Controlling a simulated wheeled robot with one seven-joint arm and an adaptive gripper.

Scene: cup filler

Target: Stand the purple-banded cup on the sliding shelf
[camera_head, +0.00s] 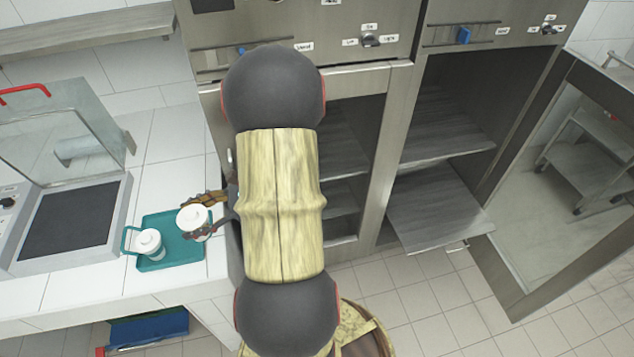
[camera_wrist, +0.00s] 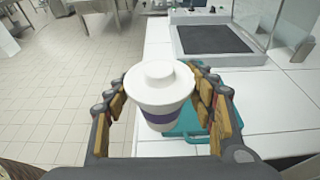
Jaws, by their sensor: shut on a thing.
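The purple-banded cup (camera_wrist: 160,98) is white with a raised lid and a purple band around its body. In the wrist view it stands between the fingers of my gripper (camera_wrist: 160,92), which is shut on it. In the head view the cup (camera_head: 194,221) is over the right part of the teal tray, beside my arm; I cannot tell whether it touches the tray. The sliding shelf (camera_head: 437,211) is a grey plate jutting out of the lower part of the right cabinet, and its visible top is bare. My arm covers part of the left cabinet.
A second white cup (camera_head: 149,243) stands on the teal tray (camera_head: 158,266) on the white counter. Left of it is a machine with a dark plate (camera_head: 72,219) and a raised clear lid. The cabinet door (camera_head: 550,190) stands open at right. Open floor lies below the shelf.

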